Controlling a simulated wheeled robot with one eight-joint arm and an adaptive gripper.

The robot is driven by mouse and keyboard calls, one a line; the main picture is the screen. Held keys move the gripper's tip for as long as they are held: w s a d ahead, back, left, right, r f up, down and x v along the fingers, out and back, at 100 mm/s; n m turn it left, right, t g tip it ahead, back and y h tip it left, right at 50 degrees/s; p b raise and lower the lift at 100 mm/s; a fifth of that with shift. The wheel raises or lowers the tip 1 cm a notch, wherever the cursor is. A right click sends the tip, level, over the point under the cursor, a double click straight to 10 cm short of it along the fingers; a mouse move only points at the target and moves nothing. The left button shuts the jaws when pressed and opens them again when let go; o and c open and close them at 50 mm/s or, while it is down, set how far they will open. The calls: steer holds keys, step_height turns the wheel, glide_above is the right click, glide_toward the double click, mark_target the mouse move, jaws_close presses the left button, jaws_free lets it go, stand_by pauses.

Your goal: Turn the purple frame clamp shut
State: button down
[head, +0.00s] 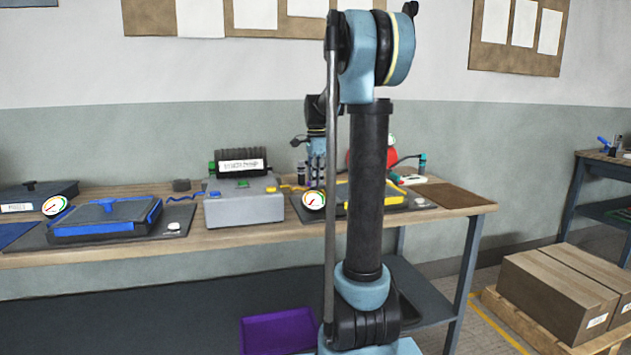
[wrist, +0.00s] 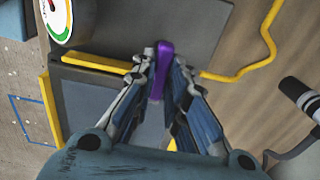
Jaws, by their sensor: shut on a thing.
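The purple frame clamp (wrist: 165,58) shows in the wrist view as a narrow purple bar between my fingertips. My gripper (wrist: 159,72) is shut on it, with the blue-grey fingers on either side. The clamp sits at the edge of the dark mould with the yellow frame (wrist: 97,62). In the head view my gripper (head: 317,178) points down at the left side of the yellow-framed mould (head: 395,198). The clamp cannot be made out there, and my arm hides part of the mould.
A round gauge (head: 313,202) stands close by on the left. A grey box (head: 243,206) and a blue-framed mould (head: 105,218) are farther left on the bench. A yellow cable (wrist: 262,55) runs near my gripper. A purple tray (head: 278,332) is below the bench.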

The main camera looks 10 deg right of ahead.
steer(key=shift+w+a, duration=0.1)
steer(key=c, duration=1.6)
jaws_free()
step_height(320, 180, up, 12)
steer(key=shift+f, duration=0.1)
steer(key=s+f+n, duration=0.1)
steer(key=s, duration=0.3)
steer(key=s+f+n, duration=0.2)
steer(key=s, duration=0.2)
steer(key=s+f+n, duration=0.1)
steer(key=s+f, duration=0.1)
steer(key=s, duration=0.1)
steer(key=shift+s+f+n+t, duration=0.2)
steer(key=shift+s+n+t, duration=0.1)
steer(key=shift+s+n, duration=0.1)
steer(key=s+f+n+t, duration=0.1)
steer(key=s+f+n, duration=1.1)
steer(key=s+f, duration=1.2)
steer(key=shift+s+f+t, duration=0.2)
steer(key=shift+f+t, duration=0.1)
steer(key=shift+f, duration=0.35)
